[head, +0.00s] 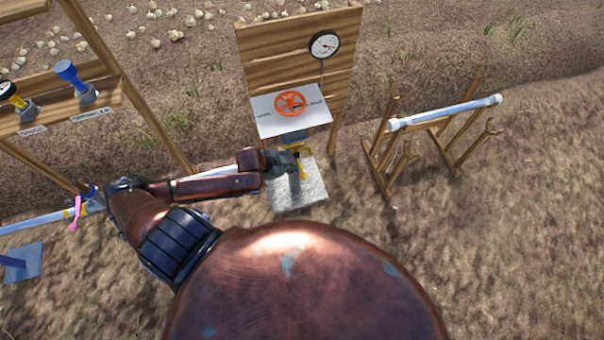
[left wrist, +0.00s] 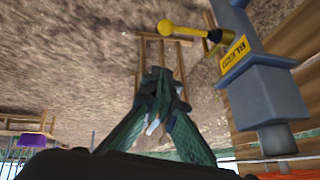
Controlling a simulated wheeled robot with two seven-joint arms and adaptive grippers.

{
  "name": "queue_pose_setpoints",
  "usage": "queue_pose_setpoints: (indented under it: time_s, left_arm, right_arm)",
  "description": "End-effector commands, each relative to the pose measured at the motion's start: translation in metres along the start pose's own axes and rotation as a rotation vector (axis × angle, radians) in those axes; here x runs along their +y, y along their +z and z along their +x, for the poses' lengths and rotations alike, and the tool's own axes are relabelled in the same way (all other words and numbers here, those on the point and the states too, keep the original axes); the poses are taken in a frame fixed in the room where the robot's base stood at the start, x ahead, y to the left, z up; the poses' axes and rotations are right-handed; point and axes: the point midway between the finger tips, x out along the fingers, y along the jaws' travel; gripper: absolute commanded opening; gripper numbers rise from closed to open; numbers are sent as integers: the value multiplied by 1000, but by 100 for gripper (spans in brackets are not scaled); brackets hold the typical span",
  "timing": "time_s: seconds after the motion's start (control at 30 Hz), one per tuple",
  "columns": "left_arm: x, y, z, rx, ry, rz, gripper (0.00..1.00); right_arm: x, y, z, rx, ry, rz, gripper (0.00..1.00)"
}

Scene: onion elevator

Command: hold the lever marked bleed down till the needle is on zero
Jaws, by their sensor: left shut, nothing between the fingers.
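The bleed lever (left wrist: 190,31) is yellow with a ball end. It sticks out from a grey-blue valve body (left wrist: 262,88) beside a yellow plate marked BLEED (left wrist: 234,54); the lettering is upside down in the left wrist view. In the head view the lever (head: 302,168) shows below the white panel. My left gripper (left wrist: 160,78) is shut and empty, close to the lever with a gap visible in the wrist view. In the head view it (head: 286,164) is left of the lever. The round gauge (head: 324,44) has a red needle; its exact reading is too small to tell.
An orange handwheel (head: 290,103) sits on the white panel (head: 264,122) above the lever. A concrete block (head: 312,190) is below. A wooden rack with a white pipe (head: 445,112) stands right. A wooden frame with valves (head: 75,82) stands left. Ground between is clear.

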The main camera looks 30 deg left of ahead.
Motion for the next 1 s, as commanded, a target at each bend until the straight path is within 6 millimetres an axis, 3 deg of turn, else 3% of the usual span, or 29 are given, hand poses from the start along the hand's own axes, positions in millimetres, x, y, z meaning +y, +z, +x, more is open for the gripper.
queue_pose_setpoints:
  time_s: [0.23,0.47,1.0]
  left_arm:
    - [1,-2,-2,2,4,4,0]
    - [0,-2,5,3,3,3,0]
    - [2,-1,105,2,3,2,0]
  right_arm:
    - [1,-18,0,23,1,-3,40]
    - [0,-18,2,24,0,-3,40]
    - [-2,-6,20,8,-2,-1,40]
